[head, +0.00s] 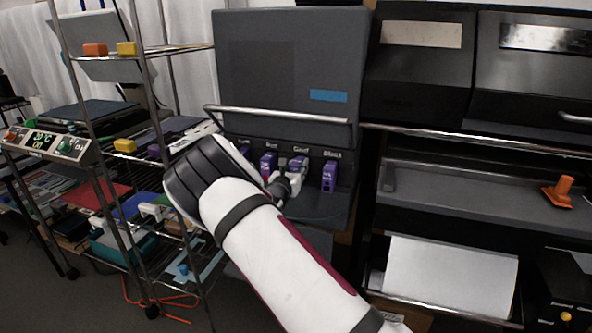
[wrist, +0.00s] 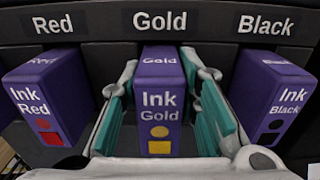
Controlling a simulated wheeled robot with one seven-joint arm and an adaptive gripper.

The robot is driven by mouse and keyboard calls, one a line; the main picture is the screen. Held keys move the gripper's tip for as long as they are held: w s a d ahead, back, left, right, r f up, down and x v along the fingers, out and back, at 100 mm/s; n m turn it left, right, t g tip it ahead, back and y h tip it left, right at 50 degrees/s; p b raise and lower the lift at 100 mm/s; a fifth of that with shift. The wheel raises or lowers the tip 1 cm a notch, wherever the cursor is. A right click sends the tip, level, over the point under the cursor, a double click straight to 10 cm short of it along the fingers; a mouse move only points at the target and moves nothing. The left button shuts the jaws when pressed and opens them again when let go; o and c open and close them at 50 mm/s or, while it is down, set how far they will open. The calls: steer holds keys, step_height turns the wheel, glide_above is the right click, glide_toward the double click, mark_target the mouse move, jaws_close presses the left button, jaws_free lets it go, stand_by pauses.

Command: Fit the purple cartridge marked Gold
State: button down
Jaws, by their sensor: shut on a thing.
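The purple Gold cartridge (wrist: 160,105), with a yellow dot and the words "Ink Gold", stands upright under the "Gold" label in the wrist view. My gripper (wrist: 162,130) is shut on it, with a teal-padded finger on each side. In the head view the Gold cartridge (head: 298,164) shows behind my gripper (head: 285,186), in the row of the printer's (head: 290,60) open bay. It lines up with its label; how deep it sits I cannot tell.
A purple Red cartridge (wrist: 42,105) stands left of my gripper and a Black one (wrist: 272,105) right, both close to the fingers. A metal bar (head: 285,115) crosses above the bay. A wire rack (head: 150,50) stands at the left.

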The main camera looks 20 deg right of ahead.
steer(key=shift+w+d+r, duration=0.1)
steer(key=shift+w+d, duration=0.15)
steer(key=shift+w, duration=0.1)
steer(key=c, duration=1.1)
jaws_free()
steer(key=shift+s+a, duration=0.1)
steer(key=shift+s, duration=0.05)
steer(key=v, duration=1.1)
steer(key=shift+s+a, duration=0.2)
steer(key=shift+s, duration=0.1)
